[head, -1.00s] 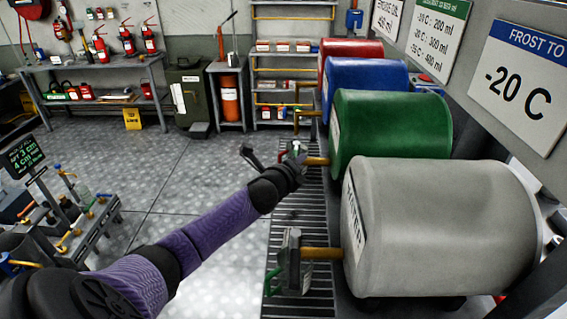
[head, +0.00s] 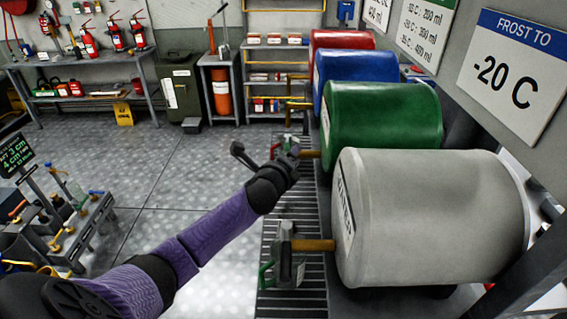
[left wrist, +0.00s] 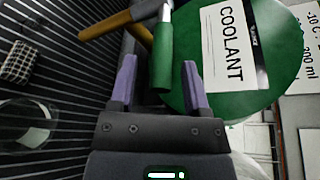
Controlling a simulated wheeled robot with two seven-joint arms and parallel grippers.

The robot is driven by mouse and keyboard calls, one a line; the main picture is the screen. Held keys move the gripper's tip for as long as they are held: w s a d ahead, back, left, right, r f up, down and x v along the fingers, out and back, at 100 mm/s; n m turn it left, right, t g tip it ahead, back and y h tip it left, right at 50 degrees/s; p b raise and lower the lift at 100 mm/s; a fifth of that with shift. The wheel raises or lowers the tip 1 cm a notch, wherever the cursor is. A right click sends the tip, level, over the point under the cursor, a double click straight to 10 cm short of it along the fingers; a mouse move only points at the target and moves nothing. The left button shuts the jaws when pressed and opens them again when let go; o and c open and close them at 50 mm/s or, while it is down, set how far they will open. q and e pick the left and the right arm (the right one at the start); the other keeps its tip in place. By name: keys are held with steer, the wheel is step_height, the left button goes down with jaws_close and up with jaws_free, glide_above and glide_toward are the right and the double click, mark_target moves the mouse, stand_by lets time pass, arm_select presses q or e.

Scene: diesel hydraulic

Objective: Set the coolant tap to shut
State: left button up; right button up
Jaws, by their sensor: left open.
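The green coolant drum (head: 385,120) lies on its side in the row at the right; its COOLANT label shows in the left wrist view (left wrist: 230,45). Its brass pipe (head: 310,154) leads to the tap, mostly hidden by my left gripper (head: 287,148) in the head view. In the left wrist view the tap's green handle (left wrist: 162,60) reaches down between the two fingers of my left gripper (left wrist: 158,75). The fingers are open, with a visible gap on each side of the handle. My right gripper is not in view.
A grey WATER drum (head: 430,215) with its own tap (head: 285,255) stands nearer. Blue (head: 355,80) and red (head: 340,40) drums lie beyond. A slatted grate (head: 290,300) runs under the taps.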

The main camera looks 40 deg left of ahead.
arm_select(q)
steer(key=p+v, duration=0.1)
steer(key=v, duration=0.7)
steer(key=shift+s, duration=0.15)
steer(key=shift+r, duration=0.1)
